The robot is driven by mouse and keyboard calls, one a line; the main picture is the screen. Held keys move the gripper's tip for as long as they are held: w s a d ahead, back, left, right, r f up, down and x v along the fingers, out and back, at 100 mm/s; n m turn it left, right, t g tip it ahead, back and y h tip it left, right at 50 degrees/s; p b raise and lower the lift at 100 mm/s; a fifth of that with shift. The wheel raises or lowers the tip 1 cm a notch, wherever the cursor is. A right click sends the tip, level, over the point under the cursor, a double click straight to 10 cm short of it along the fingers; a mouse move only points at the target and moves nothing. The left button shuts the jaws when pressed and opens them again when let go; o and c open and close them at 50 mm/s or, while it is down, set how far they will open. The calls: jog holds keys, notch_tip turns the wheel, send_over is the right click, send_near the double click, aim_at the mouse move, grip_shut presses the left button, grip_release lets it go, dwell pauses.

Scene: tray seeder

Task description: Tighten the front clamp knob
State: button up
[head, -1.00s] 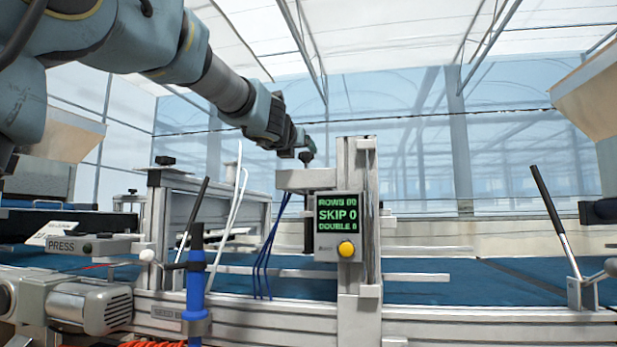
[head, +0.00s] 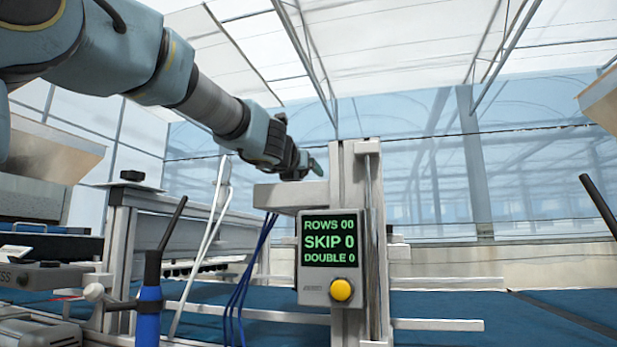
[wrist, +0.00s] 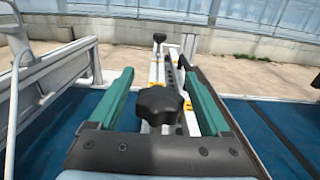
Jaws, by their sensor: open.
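In the wrist view a black lobed knob (wrist: 159,105) lies between the two green fingers of my gripper (wrist: 158,75). The fingers are apart, one on each side of the knob, with a gap visible on both sides. I cannot tell how far the knob is below the fingertips. A second black knob (wrist: 159,38) stands farther along the same metal rail. In the head view my gripper (head: 316,166) is above the grey bracket at the post, and the knob under it is hidden.
The counter box (head: 331,256) with a yellow button sits on an upright metal post (head: 352,190). Blue cables (head: 240,285) hang at its left. Another black knob (head: 131,175) tops the frame at left.

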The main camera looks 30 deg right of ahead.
jog(key=shift+c, duration=0.3)
grip_shut()
dwell(0.5)
